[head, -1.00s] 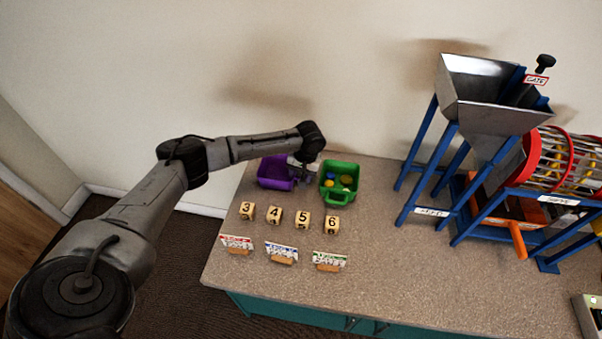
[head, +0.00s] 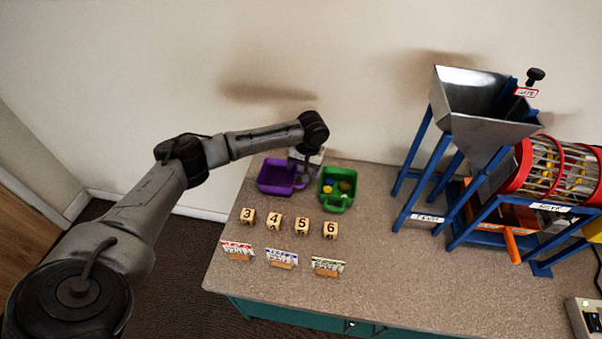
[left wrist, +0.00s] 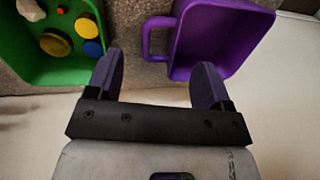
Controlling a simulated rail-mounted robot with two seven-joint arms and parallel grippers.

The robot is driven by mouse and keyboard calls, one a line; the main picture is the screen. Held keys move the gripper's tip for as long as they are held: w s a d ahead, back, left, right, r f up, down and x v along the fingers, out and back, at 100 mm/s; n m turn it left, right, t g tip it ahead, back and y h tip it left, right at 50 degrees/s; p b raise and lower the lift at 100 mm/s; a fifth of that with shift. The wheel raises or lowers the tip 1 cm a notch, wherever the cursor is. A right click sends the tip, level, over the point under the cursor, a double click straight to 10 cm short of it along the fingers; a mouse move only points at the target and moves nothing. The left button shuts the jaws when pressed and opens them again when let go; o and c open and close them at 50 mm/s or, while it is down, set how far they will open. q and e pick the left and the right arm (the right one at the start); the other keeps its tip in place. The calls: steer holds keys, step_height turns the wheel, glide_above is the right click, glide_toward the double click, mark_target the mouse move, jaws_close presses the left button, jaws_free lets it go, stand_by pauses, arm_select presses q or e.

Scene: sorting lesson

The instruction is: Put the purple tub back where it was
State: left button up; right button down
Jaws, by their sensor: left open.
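The purple tub (head: 268,178) stands on the tabletop near the back left edge, its inside empty as far as it shows. In the left wrist view the tub (left wrist: 232,40) is at the top right, with its loop handle (left wrist: 147,38) to the left. My left gripper (head: 303,177) is above the table by the tub's handle side. In the left wrist view its two fingers (left wrist: 157,72) are apart with nothing between them, and the handle shows beyond the gap. My right gripper is in neither view.
A green tub (head: 326,201) holding several coloured pieces stands close to the right. Several numbered wooden blocks (head: 274,222) and small label cards (head: 282,257) lie in front. A hopper stand (head: 474,140) and a sieve drum (head: 520,168) fill the right side.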

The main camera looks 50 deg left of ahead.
arm_select(q)
steer(key=r, duration=0.1)
steer(key=r+p, duration=0.1)
steer(key=r, duration=0.3)
steer(key=shift+w+d+r, duration=0.25)
steer(key=shift+d, duration=0.05)
stand_by(0.8)
